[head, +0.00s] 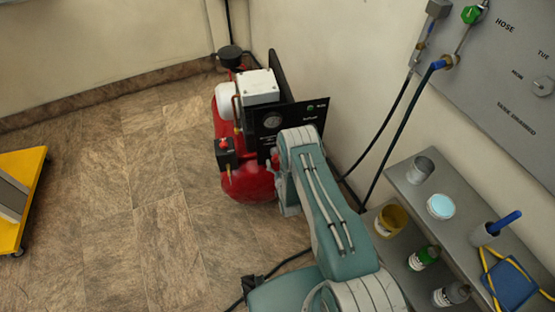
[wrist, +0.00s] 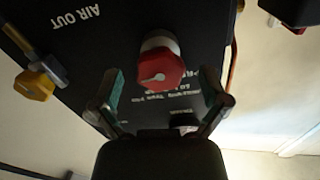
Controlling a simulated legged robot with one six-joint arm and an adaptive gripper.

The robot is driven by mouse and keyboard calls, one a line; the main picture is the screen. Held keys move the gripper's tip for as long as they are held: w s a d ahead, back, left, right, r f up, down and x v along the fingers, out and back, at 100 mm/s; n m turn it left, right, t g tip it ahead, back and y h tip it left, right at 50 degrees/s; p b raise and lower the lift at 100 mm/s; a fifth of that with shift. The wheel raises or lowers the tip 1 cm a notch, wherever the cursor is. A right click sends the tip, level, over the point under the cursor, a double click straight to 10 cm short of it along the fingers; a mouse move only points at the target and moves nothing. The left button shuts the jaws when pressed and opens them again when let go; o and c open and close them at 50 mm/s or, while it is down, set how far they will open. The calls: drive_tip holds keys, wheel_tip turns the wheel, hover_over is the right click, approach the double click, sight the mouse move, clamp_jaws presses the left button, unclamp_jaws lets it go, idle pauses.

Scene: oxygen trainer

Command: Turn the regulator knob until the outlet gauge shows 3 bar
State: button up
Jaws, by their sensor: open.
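The red regulator knob (wrist: 162,72) has a white pointer mark and a pale collar. It sits on the black panel (wrist: 95,50), between and just beyond the fingertips of my open gripper (wrist: 162,80) in the wrist view. I see no finger touching it. In the head view my arm covers part of the panel, and my gripper is mostly hidden behind it. A round gauge (head: 272,121) shows on the panel in the head view. Its needle is too small to read, and I cannot tell whether it is the outlet gauge.
The red compressor tank (head: 246,182) stands by the wall. A yellow valve handle (wrist: 35,85) is left of the knob, near the "AIR OUT" label. A grey shelf (head: 455,185) with cups and bottles is at the right. A yellow cart (head: 30,170) stands left; the floor between is clear.

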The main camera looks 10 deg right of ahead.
drive_tip(key=shift+w, duration=0.55)
drive_tip(key=c, duration=1.1)
drive_tip(key=shift+c, duration=0.2)
drive_tip(key=shift+m, duration=0.3)
drive_tip(key=o, duration=1.1)
drive_tip(key=shift+o, duration=0.2)
